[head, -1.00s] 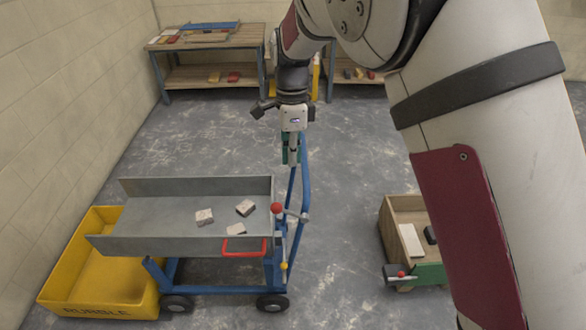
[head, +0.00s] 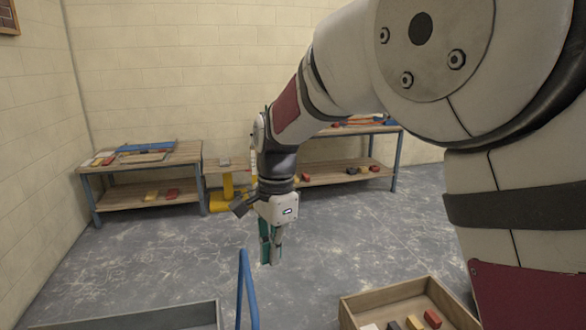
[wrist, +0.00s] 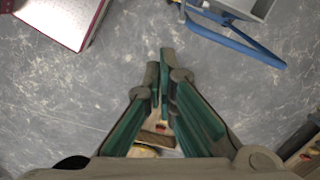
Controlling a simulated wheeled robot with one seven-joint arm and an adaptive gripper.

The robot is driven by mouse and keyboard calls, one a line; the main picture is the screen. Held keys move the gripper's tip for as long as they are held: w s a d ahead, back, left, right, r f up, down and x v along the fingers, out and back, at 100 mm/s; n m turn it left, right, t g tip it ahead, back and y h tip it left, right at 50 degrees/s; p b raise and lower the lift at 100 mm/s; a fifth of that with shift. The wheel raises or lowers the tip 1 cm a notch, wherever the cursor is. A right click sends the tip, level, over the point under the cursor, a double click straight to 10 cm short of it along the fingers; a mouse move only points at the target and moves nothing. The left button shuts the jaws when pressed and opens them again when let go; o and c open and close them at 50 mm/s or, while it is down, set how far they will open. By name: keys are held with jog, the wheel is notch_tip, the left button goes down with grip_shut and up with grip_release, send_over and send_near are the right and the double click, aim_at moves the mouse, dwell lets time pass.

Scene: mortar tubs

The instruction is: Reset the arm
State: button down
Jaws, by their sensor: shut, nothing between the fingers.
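My gripper (head: 269,262) hangs fingers down from my arm, in front of the far benches in the head view. In the wrist view its green-padded fingers (wrist: 161,62) run close together at their tips, shut with nothing held between them. It is above open grey floor, beside the blue handle (head: 246,290) of the cart. The handle also shows at the top right of the wrist view (wrist: 235,40).
The cart's grey tray (head: 150,318) shows at the bottom left. A wooden box (head: 355,306) with several blocks stands at the lower right. Workbenches (head: 150,157) line the back wall. Bare floor lies between.

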jog(key=s+d+r+n+t, duration=0.1)
jog(key=s+d+r+n, duration=0.2)
jog(key=s+d+r, duration=0.35)
jog(key=s+d+n+t, duration=0.3)
jog(key=s+d+n, duration=0.5)
jog(key=s+d, duration=0.9)
jog(key=shift+s+d+r+t+h, duration=0.15)
jog(key=shift+s+r+t+h, duration=0.2)
jog(key=shift+s, duration=0.4)
